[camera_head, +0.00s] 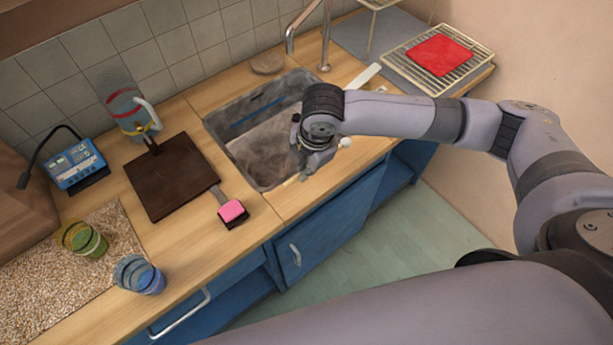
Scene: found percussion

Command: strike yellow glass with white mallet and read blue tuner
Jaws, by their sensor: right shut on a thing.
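The yellow glass (84,240), yellow-green and see-through, stands on a speckled mat at the left of the counter. The blue tuner (75,167), a small box with a lit face, stands behind it near the tiled wall; its readout is too small to read. My right gripper (306,168) is over the front edge of the sink, far to the right of the yellow glass. It is shut on the white mallet; the round white head (345,142) shows just right of the gripper, and the gripper hides much of the handle. My left gripper is out of view.
A blue glass (140,275) stands near the counter's front edge. A dark board (172,177), a pink sponge (232,211) and a banded jug (127,108) lie between the glasses and the sink (238,150). A metal faucet (326,35) rises behind the sink.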

